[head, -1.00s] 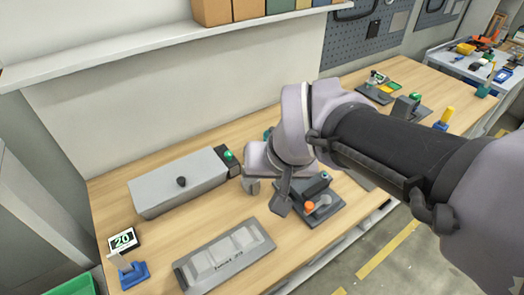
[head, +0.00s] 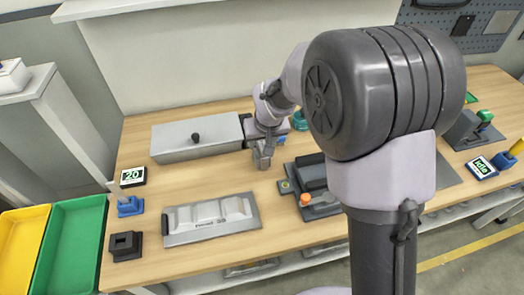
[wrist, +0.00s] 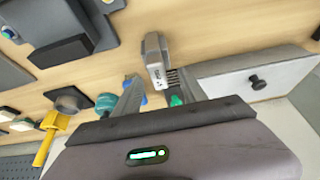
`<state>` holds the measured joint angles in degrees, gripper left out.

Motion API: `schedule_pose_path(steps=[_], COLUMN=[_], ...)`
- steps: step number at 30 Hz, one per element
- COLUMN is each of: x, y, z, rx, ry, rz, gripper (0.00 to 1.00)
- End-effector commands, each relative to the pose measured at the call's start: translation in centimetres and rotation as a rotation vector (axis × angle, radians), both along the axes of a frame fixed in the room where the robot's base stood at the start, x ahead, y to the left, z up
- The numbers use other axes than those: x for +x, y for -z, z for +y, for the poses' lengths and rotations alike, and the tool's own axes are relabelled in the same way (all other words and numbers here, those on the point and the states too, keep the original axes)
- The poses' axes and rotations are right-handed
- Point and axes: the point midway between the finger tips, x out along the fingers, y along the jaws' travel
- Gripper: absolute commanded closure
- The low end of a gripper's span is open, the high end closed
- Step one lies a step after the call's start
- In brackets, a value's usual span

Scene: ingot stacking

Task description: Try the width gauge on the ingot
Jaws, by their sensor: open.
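A small grey metal piece (wrist: 153,58) with markings on its side lies ahead of my gripper (wrist: 158,84) in the wrist view. I cannot tell whether it is the ingot or the gauge. The fingers are open on either side of its near end, and contact is unclear. In the head view my gripper (head: 264,158) is low over the bench, right of the grey box, and hides most of this spot. A black block with a square opening (head: 125,246) stands at the bench's front left; it may be the width gauge. A blue stand (head: 130,206) is behind it.
A grey box with a black knob (head: 196,148) stands at the back. A three-pocket tray (head: 172,235) lies in front of it. A "20" display (head: 133,177) is at left. A dark fixture with an orange knob (head: 318,210) is right of my gripper. Bare bench lies between.

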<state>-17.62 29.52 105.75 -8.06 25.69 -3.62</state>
Motion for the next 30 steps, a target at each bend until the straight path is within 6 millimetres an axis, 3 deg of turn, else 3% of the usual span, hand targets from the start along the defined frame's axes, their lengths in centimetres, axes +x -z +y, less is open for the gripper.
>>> schedule_pose_path(steps=[1, 6, 13, 14, 21, 30], x=[0.5, 1.8, 2.0, 2.0, 1.9, 2.0], y=[1.4, 3.9, 3.9, 3.9, 3.9, 3.9], z=[0.0, 0.3, 0.4, 0.4, 0.4, 0.4], rx=[-0.001, -0.001, 0.000, 0.000, 0.000, 0.000], ry=[0.000, -0.001, 0.000, 0.000, 0.000, 0.000], rz=[0.002, 0.001, 0.001, 0.001, 0.001, 0.000], gripper=[0.51, 0.51, 0.51, 0.53, 1.00, 1.00])
